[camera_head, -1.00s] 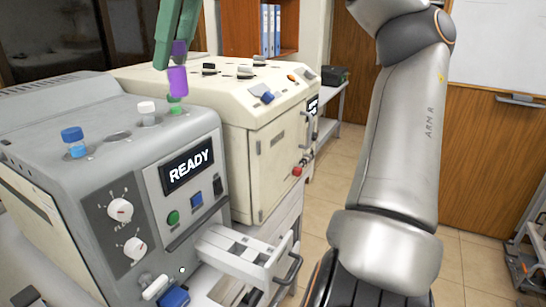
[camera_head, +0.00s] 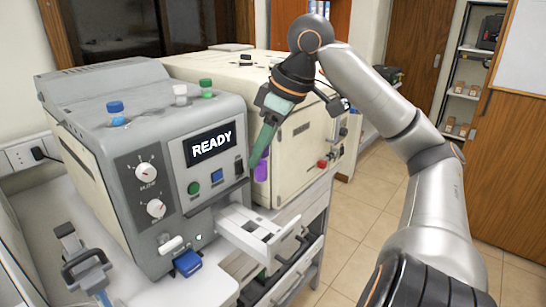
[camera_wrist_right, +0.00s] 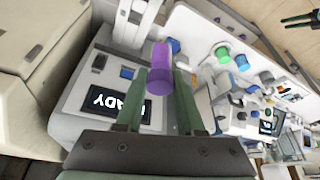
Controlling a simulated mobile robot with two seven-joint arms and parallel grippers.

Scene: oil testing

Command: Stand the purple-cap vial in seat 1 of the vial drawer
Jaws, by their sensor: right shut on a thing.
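The purple-cap vial (camera_head: 261,170) hangs at the fingertips of my right gripper (camera_head: 262,155), whose green fingers point down. In the head view it is in front of the cream machine, above and slightly right of the vial drawer. In the right wrist view the purple vial (camera_wrist_right: 159,72) sits between the tips of my right gripper (camera_wrist_right: 160,85). The pale vial drawer (camera_head: 240,222) is pulled out from the grey READY machine. Its seats are small and their numbers cannot be read.
The grey machine (camera_head: 165,140) carries blue (camera_head: 115,108), white (camera_head: 180,90) and green (camera_head: 206,85) capped vials on top. The cream machine (camera_head: 290,130) stands close behind the drawer. An open lower drawer (camera_head: 300,265) is below. The floor at right is clear.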

